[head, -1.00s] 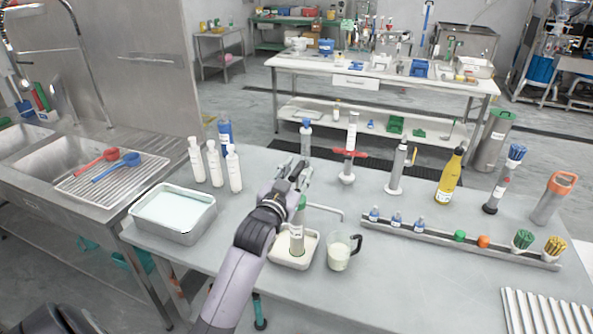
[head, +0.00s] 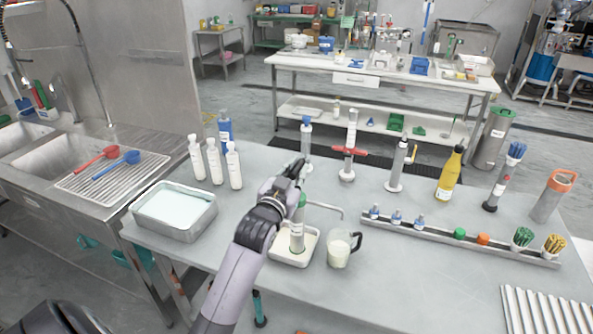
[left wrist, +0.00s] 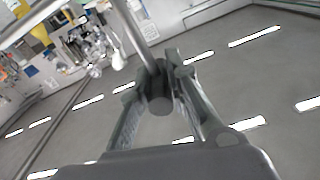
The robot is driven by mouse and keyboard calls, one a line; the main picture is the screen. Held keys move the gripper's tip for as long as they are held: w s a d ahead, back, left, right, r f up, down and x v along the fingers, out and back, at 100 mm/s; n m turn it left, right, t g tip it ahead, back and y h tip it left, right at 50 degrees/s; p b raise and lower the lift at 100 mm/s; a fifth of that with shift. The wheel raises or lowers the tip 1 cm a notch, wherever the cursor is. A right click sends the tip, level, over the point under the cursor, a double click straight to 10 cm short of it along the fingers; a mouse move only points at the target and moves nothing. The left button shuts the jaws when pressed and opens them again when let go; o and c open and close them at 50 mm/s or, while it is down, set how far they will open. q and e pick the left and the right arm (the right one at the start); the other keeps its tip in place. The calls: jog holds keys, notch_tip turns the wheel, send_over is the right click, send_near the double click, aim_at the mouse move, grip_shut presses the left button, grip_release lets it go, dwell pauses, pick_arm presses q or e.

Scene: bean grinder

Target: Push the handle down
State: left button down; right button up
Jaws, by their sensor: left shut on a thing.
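The grinder (head: 297,238) is an upright grey cylinder with a green band, standing in a small white tray (head: 278,259). A thin bent metal rod (head: 325,207) reaches from beside it to the right. My left gripper (head: 297,168) is above the grinder's top, its fingers close together. In the left wrist view, the fingers of my left gripper (left wrist: 160,95) are shut on the handle (left wrist: 159,100), a dark grey cylindrical knob, with a grey rod running up from it. My arm and hand hide the grinder's upper part in the head view. My right gripper is not in view.
A glass mug (head: 339,250) with pale contents stands just right of the tray. White bottles (head: 214,162) and a metal basin (head: 174,210) are to the left. Several pump-like tools (head: 347,160) stand behind, and a long rack (head: 455,238) lies at the right.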

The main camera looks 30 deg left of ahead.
pick_arm(q)
jog(key=shift+f, duration=0.1)
dwell(0.3)
notch_tip(320, 180, down, 3)
jog(key=shift+s+f+b, duration=0.1)
jog(key=shift+b, duration=0.7)
jog(key=shift+w, duration=0.2)
jog(key=c, duration=1.9)
grip_release()
jog(key=shift+o, duration=1.2)
jog(key=shift+s+r, duration=0.15)
jog(key=shift+r, duration=0.1)
jog(key=shift+o, duration=0.6)
jog(key=shift+f, duration=0.1)
jog(key=v, duration=1.2)
